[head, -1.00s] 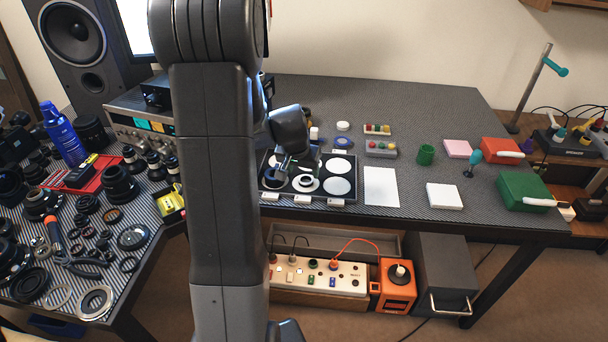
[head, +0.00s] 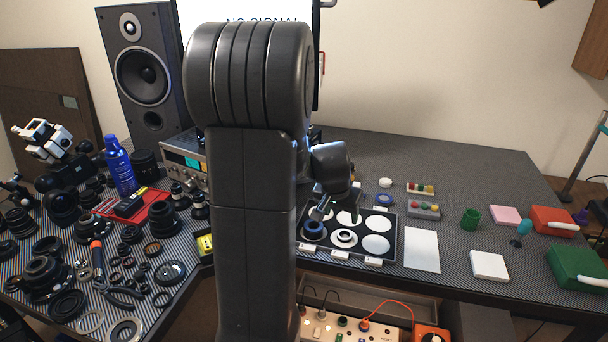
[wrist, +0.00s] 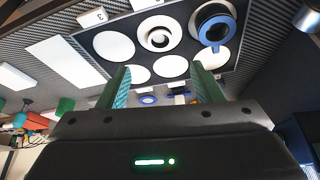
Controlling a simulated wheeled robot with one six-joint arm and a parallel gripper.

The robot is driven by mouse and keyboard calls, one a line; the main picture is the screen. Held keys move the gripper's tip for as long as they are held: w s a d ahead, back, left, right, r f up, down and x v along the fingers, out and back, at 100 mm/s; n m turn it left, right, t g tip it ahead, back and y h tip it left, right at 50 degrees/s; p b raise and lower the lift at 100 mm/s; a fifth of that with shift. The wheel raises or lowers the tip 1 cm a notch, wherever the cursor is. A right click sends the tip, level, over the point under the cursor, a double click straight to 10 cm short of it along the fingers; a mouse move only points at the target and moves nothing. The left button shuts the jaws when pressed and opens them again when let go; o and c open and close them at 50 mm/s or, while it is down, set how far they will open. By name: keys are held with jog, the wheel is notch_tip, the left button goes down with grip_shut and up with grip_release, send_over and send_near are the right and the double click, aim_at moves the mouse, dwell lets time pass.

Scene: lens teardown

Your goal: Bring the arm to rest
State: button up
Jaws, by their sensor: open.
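My gripper (wrist: 163,90) is open and empty in the wrist view, its two green-lined fingers apart with nothing between them. In the head view my gripper (head: 320,207) hangs over the left part of the black tray (head: 348,258). My own arm hides part of the bench behind it. The tray has several white round spots. A dark lens part with a blue ring (head: 314,230) sits on the near left spot and also shows in the wrist view (wrist: 214,26). A white-and-black ring (head: 344,238) sits on the spot beside it. Neither is held.
Right of the tray lie a white sheet (head: 422,250), a white block (head: 489,265), a green cup (head: 470,219) and a green box (head: 580,267). The left bench is crowded with lens parts, tools and a blue spray can (head: 120,165). The speaker (head: 147,75) stands behind.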

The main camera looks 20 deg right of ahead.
aim_at(344, 238)
jog(key=b+x, duration=0.1)
jog(key=x, duration=1)
jog(key=shift+f, duration=0.35)
jog(key=shift+f, duration=0.1)
